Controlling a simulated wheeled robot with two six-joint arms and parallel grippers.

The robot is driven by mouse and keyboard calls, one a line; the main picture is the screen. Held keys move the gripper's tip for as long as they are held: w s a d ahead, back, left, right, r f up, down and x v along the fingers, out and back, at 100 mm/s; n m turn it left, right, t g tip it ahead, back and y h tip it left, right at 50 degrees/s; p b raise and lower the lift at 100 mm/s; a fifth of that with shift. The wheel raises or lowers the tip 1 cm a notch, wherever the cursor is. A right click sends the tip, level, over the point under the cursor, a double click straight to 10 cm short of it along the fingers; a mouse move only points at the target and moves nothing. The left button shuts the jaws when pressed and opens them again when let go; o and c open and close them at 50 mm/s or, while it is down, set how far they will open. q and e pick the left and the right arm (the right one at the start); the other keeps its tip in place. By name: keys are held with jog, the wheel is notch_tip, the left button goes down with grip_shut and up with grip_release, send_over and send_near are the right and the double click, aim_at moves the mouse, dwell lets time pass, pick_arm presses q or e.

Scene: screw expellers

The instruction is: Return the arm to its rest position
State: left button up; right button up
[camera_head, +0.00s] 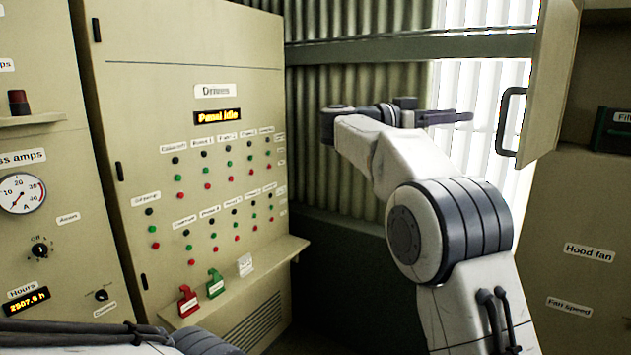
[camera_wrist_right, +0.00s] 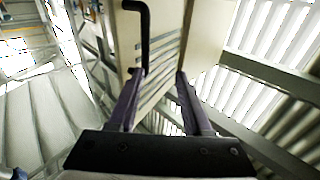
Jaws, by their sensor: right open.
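My right arm (camera_head: 440,225) rises from the lower right in the head view and bends back over itself. Its right gripper (camera_head: 470,117) points to the right, in front of the bright corrugated wall and left of a black door handle. In the right wrist view the gripper (camera_wrist_right: 158,90) has its two fingers apart with nothing between them. The black handle (camera_wrist_right: 144,35) shows beyond the fingertips, and I see no contact with it. Part of my left arm (camera_head: 110,335) lies along the lower left edge of the head view; its gripper is out of the picture.
A beige panel labelled Drives (camera_head: 200,160) stands at left, with a ledge (camera_head: 250,275) bearing red, green and white tagged items. An open cabinet door (camera_head: 550,80) with the black handle (camera_head: 507,122) juts out at upper right. A dark green box (camera_head: 612,130) sits inside that cabinet.

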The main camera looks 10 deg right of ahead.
jog(key=w+a+f+n+t+y, duration=0.35)
jog(key=w+n+t, duration=0.2)
jog(key=t, duration=0.25)
jog(key=w+a+f+n+t+y, duration=0.25)
jog(key=w+n+t+y, duration=0.25)
jog(key=n+t, duration=0.25)
jog(key=s+a+f+n+g+y, duration=0.15)
jog(key=a+f+y, duration=0.25)
jog(key=f, duration=0.5)
jog(key=s+a+f+n+g+y, duration=0.1)
jog(key=s+a+f+n+y, duration=0.2)
jog(key=f+y, duration=0.35)
jog(key=s+f+g, duration=0.6)
jog(key=s+f, duration=0.6)
jog(key=s, duration=0.2)
jog(key=s+f+g, duration=0.6)
jog(key=s+f, duration=0.6)
jog(key=s, duration=0.3)
jog(key=s+a+f+n+g+b, duration=0.2)
jog(key=s+a+f+n+b, duration=0.5)
jog(key=s+a+f+b, duration=0.3)
jog(key=s+a+b, duration=0.3)
jog(key=a+b, duration=0.1)
jog(key=b, duration=0.2)
jog(key=shift+a+g+y, duration=0.3)
jog(key=shift+y, duration=0.1)
